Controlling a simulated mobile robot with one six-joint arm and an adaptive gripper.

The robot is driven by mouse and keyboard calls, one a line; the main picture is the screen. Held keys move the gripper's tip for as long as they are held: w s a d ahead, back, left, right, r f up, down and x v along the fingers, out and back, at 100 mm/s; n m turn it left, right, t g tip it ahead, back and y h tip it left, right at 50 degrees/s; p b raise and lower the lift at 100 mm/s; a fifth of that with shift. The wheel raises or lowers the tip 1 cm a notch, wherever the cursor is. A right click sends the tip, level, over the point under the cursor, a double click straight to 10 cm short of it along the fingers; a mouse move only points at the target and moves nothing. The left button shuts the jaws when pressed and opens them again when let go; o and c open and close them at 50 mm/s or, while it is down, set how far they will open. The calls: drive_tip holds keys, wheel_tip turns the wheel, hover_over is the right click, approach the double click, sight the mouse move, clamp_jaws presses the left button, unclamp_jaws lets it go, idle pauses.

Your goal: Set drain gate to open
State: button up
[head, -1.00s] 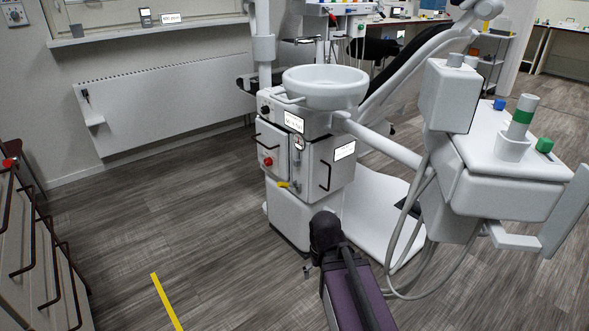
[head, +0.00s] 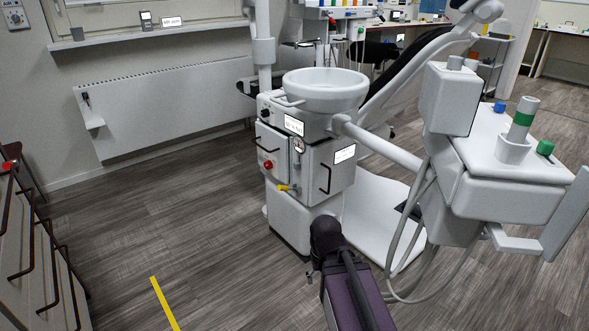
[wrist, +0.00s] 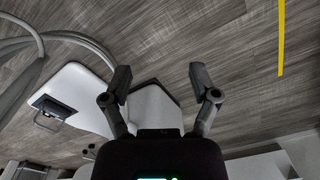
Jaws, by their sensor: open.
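A small yellow lever (head: 284,187) sits low on the front of the white dental cabinet (head: 301,226), below a red knob (head: 268,165). It looks like the drain gate handle, but I cannot read a label at it. My gripper (wrist: 160,90) is open and empty in the wrist view, its two dark fingers spread over the floor and a white base plate. In the head view my arm reaches up from the bottom, its dark wrist in front of the cabinet's lower right. The gripper is mostly hidden there, apart from the yellow lever and below it.
A white bowl (head: 325,90) tops the cabinet. A white instrument unit (head: 510,170) with hanging hoses (head: 410,240) stands close on the right. A drawer front with dark handles (head: 35,260) is at the left. Floor left of the cabinet is clear, with a yellow strip (head: 165,303).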

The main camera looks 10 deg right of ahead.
drive_tip(key=shift+r+p, duration=0.35)
drive_tip(key=shift+r, duration=0.15)
drive_tip(key=c, duration=0.3)
drive_tip(key=shift+r+p, duration=0.8)
clamp_jaws()
drive_tip(key=shift+s+r, duration=0.1)
drive_tip(key=shift+r, duration=0.1)
